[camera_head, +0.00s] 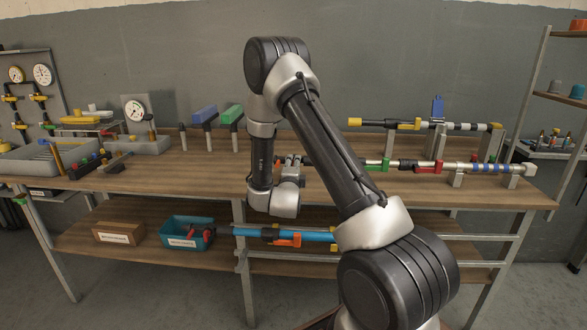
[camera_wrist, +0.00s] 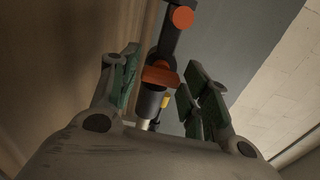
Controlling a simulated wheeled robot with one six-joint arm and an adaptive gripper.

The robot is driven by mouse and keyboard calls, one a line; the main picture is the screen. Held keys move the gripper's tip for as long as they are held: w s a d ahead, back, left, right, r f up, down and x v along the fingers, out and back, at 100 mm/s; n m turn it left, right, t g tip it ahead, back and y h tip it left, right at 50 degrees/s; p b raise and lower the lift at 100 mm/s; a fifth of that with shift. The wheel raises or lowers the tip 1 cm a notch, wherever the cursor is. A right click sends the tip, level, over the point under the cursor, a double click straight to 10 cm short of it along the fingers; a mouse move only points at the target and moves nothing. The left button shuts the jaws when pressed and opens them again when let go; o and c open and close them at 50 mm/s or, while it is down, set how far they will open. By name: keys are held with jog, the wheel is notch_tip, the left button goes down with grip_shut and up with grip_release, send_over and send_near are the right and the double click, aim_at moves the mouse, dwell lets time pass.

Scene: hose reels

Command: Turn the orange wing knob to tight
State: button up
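An orange wing knob (camera_wrist: 160,77) shows in the wrist view on a dark cylindrical fitting. It is between the two fingers of my gripper (camera_wrist: 160,62), with a gap visible on both sides. The fingers have green pads and stand open; I cannot tell that either touches the knob. In the head view my gripper (camera_head: 291,160) is at the bench-top pipe line, largely hidden behind my arm. Only a small orange bit (camera_head: 307,161) shows beside it there. Any tight marking is not legible.
A dark bar with an orange round end (camera_wrist: 183,17) is just beyond the knob. The pipe line with a red clamp (camera_head: 407,166) runs right along the bench (camera_head: 215,172). A second pipe (camera_head: 465,126) is behind. A blue pipe (camera_head: 318,234) lies on the lower shelf.

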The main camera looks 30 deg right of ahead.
jog(key=v, duration=1.2)
jog(key=shift+w, duration=0.1)
jog(key=w+a+r+n+g+y, duration=0.2)
jog(key=a+r+n+y, duration=0.2)
jog(key=r+n+y, duration=0.2)
jog(key=s+a+r+n+g+y, duration=0.3)
jog(key=s+r+n+y, duration=0.1)
jog(key=s+r+n, duration=0.25)
jog(key=s+d+r+n+g, duration=0.1)
jog(key=s+n, duration=0.5)
jog(key=s, duration=0.7)
jog(key=s+d+r+n+g, duration=0.2)
jog(key=s+r+n+g, duration=0.2)
jog(key=s, duration=0.9)
jog(key=shift+d+r+n+g, duration=0.25)
jog(key=shift+r+n, duration=0.35)
jog(key=shift+n, duration=0.65)
